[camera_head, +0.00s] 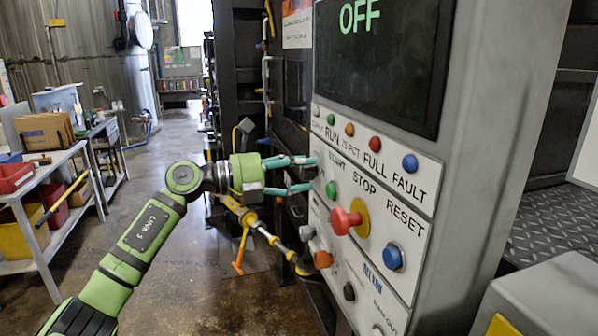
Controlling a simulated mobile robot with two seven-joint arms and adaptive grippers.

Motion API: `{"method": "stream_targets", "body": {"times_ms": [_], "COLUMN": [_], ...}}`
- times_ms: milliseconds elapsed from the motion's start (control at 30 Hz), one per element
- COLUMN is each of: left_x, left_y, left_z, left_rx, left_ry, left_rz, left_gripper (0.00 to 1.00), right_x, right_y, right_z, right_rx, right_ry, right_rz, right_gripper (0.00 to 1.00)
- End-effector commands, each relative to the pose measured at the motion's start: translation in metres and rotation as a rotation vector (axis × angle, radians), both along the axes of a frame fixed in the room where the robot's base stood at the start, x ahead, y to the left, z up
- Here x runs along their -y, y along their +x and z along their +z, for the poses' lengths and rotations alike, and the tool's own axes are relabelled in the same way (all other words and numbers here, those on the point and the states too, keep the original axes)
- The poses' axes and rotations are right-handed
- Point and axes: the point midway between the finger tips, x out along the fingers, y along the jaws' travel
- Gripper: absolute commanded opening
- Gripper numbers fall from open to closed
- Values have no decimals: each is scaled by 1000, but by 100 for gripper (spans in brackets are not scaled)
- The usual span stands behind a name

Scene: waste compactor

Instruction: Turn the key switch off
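The control panel (408,205) stands at the right, with a dark screen (375,60) above it reading OFF in green. My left gripper (311,173) reaches in from the left to the panel's left edge, beside the START button (331,190). Its two teal fingers are spread apart, one above the other, with the tips close to the panel face. I cannot make out the key switch; the fingers cover the panel's edge left of START. Whether the fingertips touch anything is not clear. My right gripper is not in view.
A red STOP knob (345,220) juts out right of the gripper, with a blue RESET button (393,257) beyond. An orange knob (322,260) sits below. Shelves with bins (45,205) stand at the left. Open floor (185,240) lies between.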

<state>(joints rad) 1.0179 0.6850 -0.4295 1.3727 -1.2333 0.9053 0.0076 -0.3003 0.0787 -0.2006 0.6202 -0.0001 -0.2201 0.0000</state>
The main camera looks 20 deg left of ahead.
Motion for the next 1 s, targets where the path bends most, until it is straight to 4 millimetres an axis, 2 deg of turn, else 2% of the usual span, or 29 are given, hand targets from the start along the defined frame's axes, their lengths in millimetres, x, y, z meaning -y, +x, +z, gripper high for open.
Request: {"method": "stream_targets", "body": {"times_ms": [167,267,700,833,1000], "left_x": [-1,-8,-78,-91,-98], "left_y": [-1,-5,-54,-63,-68], "left_z": [-2,-3,-1,0,1], "left_rx": [-2,-4,-4,-3,-1], "left_ry": [3,5,4,2,1], "left_rz": [-1,1,1,1,-1], "left_gripper": [56,56,56,56,56], "right_x": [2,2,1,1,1], "right_y": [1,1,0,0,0], "right_z": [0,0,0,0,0], "right_rx": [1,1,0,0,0], "right_ry": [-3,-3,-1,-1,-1], "right_rz": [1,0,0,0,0], "right_gripper": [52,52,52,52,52]}}
